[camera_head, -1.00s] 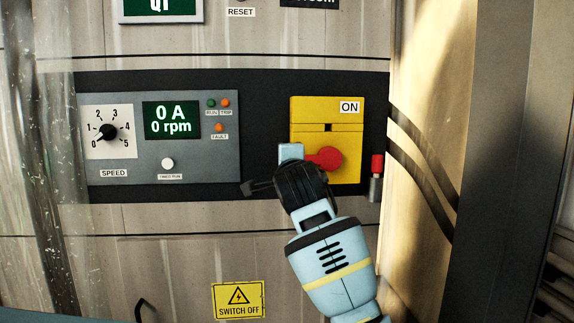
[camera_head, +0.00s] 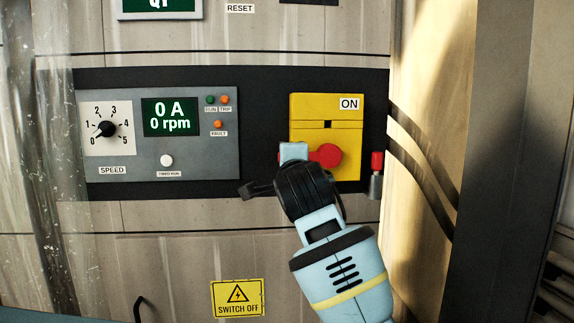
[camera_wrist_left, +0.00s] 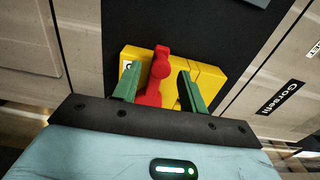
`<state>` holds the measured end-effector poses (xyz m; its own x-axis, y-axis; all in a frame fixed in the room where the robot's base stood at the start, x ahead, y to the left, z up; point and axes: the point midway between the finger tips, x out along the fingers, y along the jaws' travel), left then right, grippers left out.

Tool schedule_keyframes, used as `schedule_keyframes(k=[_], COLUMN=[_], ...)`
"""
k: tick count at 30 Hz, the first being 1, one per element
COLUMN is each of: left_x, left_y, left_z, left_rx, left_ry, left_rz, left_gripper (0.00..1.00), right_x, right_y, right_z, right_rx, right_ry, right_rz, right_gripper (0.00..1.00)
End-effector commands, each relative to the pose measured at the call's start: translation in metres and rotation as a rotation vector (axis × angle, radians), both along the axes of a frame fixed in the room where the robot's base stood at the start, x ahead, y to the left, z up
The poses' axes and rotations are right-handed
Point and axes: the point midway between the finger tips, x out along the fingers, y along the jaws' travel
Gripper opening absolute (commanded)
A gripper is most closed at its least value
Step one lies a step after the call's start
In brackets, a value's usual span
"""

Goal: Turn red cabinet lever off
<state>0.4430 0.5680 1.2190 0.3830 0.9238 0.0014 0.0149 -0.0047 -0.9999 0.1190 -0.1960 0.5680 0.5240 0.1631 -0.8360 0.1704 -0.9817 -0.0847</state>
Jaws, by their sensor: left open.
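The red lever (camera_head: 327,155) is on a yellow switch plate (camera_head: 341,110) with an ON label (camera_head: 349,104) at its upper right corner. In the head view my left gripper (camera_head: 294,158) is in front of the lever and hides part of it; some red also shows at its left side. In the left wrist view the red lever (camera_wrist_left: 157,75) stands between the two green fingers of the open gripper (camera_wrist_left: 160,87), closer to the left finger. Whether a finger touches it I cannot tell. My right gripper is not in view.
A grey panel (camera_head: 215,150) with a speed dial (camera_head: 106,129) and a display reading 0 A, 0 rpm is to the left. A small red-topped part (camera_head: 376,175) stands right of the plate. A yellow SWITCH OFF sign (camera_head: 237,298) is below.

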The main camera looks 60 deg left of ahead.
Motion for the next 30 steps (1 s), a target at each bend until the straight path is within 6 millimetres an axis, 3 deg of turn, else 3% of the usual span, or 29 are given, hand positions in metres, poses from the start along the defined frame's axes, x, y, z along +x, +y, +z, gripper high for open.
schedule_keyframes(k=[3,9,30], left_x=[-0.006,-0.013,-0.014], left_y=[-0.017,-0.031,-0.031], left_z=[-0.002,-0.001,-0.003], left_rx=[-0.001,-0.002,0.011], left_ry=[-0.001,-0.001,0.024], left_rz=[-0.002,0.000,0.013], left_gripper=[0.43,0.43,0.43], right_x=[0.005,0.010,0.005], right_y=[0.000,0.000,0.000], right_z=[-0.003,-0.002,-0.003], right_rx=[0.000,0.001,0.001], right_ry=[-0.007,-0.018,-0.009], right_rz=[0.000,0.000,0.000], right_gripper=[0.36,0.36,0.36])
